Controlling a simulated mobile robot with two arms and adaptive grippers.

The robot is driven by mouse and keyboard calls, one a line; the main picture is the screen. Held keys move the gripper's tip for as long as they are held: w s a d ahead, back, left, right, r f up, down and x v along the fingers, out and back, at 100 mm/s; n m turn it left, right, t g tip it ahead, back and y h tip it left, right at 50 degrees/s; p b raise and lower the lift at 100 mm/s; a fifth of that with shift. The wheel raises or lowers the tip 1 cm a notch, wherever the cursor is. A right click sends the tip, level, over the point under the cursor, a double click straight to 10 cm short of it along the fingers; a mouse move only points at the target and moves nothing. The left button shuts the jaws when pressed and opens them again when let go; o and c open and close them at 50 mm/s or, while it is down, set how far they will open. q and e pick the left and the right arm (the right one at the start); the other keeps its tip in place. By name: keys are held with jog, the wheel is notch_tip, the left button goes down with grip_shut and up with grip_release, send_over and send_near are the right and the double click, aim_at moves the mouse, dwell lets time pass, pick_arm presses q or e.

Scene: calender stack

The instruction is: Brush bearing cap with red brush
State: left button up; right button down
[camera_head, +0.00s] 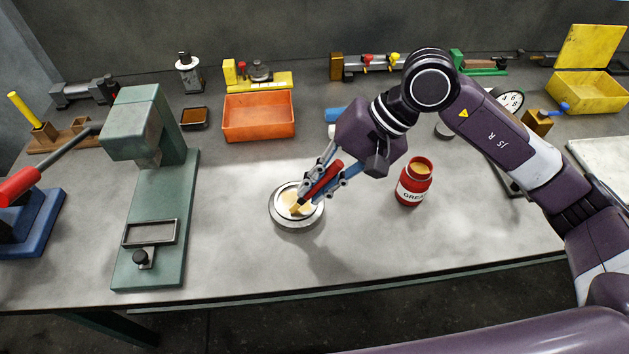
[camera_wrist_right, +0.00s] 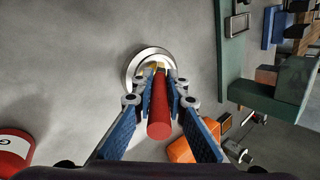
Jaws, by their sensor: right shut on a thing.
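My right gripper (camera_head: 322,178) is shut on the red brush (camera_head: 326,179), which is tilted with its bristle end down. The brush's red handle (camera_wrist_right: 159,106) lies between the blue finger pads in the right wrist view. The bearing cap (camera_head: 296,222) is a round metallic piece with a pale yellowish inside, lying on the bench. The brush tip is at the cap's inner face; exact contact is hard to tell. In the wrist view the cap (camera_wrist_right: 133,66) is partly hidden behind the brush and fingers. My left gripper is not in view.
An open red grease jar (camera_head: 413,187) stands right of the cap. A green press (camera_head: 150,200) stands to the left, and an orange bin (camera_head: 258,118) is behind. A yellow box (camera_head: 585,92) is at the far right. The bench in front of the cap is clear.

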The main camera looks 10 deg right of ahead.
jog(key=shift+w+a+f+b, duration=0.1)
jog(key=shift+w+f+b, duration=0.05)
jog(key=shift+w+b, duration=1.05)
jog(key=shift+w, duration=0.7)
jog(key=shift+r, duration=0.2)
notch_tip(320, 180, up, 6)
jog(key=p, duration=0.1)
jog(key=shift+r+p, duration=0.1)
jog(key=shift+p, duration=0.25)
jog(key=shift+r+p, duration=0.55)
jog(key=shift+r, duration=0.8)
